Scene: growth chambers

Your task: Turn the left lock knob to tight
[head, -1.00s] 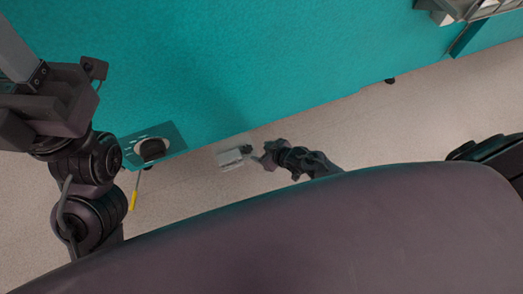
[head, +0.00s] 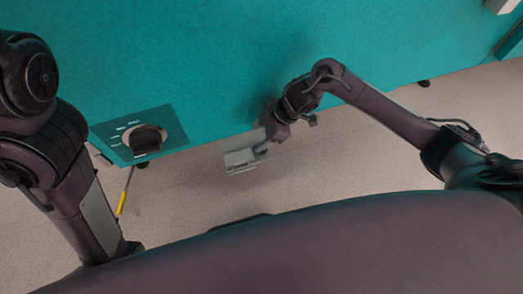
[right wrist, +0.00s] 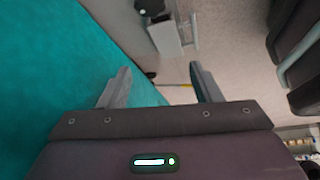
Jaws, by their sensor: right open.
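A dark knob (head: 147,138) sits on a teal plate (head: 169,127) with small white marks, on the front of the teal chamber at the left of the head view. The marks are too small to read, so I cannot tell the knob's setting. My right gripper (head: 271,129) is right of the plate, apart from the knob, beside the chamber's lower edge. In the right wrist view my right gripper (right wrist: 159,86) shows its two fingers spread, with nothing between them. My left arm comes in at the left, but its gripper is out of view.
A pale grey box-like fitting (head: 243,157) is close to my right gripper; it also shows in the right wrist view (right wrist: 163,38). A yellow-ended rod (head: 122,203) hangs below the plate. The teal chamber wall (head: 230,60) fills the back.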

